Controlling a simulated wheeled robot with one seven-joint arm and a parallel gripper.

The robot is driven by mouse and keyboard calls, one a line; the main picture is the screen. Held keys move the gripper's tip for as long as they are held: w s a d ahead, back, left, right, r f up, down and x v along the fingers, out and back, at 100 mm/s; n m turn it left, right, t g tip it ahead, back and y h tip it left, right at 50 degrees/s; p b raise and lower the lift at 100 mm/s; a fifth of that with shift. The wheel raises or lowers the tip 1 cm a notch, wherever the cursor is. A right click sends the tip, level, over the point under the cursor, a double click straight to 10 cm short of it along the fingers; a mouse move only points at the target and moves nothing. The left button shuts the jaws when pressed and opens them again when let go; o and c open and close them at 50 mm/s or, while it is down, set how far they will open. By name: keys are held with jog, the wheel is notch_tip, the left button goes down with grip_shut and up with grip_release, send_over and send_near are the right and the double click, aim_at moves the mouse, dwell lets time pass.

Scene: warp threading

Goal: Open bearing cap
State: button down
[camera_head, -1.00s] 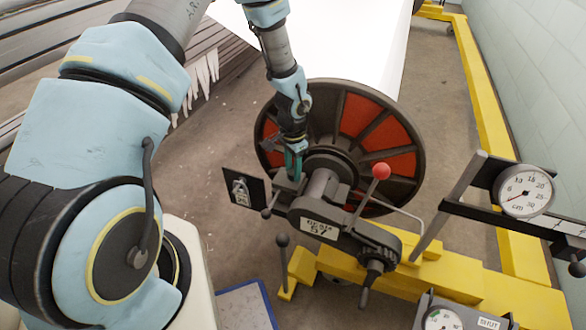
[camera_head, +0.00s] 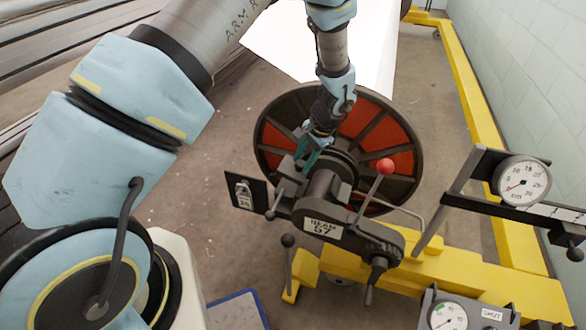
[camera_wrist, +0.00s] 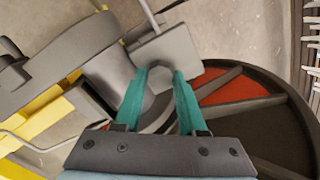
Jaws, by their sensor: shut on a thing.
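The bearing cap is a small grey block (camera_wrist: 178,48) at the beam's shaft end, in front of the large flanged beam disc (camera_head: 404,163) with red panels. My gripper (camera_head: 307,160) comes down on it from above, teal fingers tilted. In the wrist view my gripper (camera_wrist: 160,76) has a finger on each side of a grey piece of the cap and is shut on it. The fingers hide part of the cap in the head view. A dark housing with a "BEAM 57" label (camera_head: 322,229) sits just to the right and below.
A red-knobbed lever (camera_head: 386,166) rises right of the housing. A small black lever (camera_head: 288,242) stands below. A padlock plate (camera_head: 244,191) is at the left. A dial gauge (camera_head: 523,182) and yellow frame (camera_head: 470,290) lie right.

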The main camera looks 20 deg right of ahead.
jog(key=s+d+r+t+y, duration=0.2)
jog(key=s+d, duration=0.5)
jog(key=s+d+r+t+y, duration=0.1)
jog(key=s+d+r+y, duration=0.1)
jog(key=s+d, duration=0.4)
jog(key=shift+s+d+r+t, duration=0.35)
jog(key=shift+d+r+t, duration=0.05)
dwell(0.4)
jog(key=c, duration=0.8)
grip_release()
jog(key=shift+r, duration=0.1)
jog(key=shift+o, duration=0.2)
jog(key=shift+d+r, duration=0.1)
jog(key=shift+r, duration=0.05)
jog(key=v, duration=1)
jog(key=shift+d+r, duration=0.25)
jog(key=shift+d, duration=0.15)
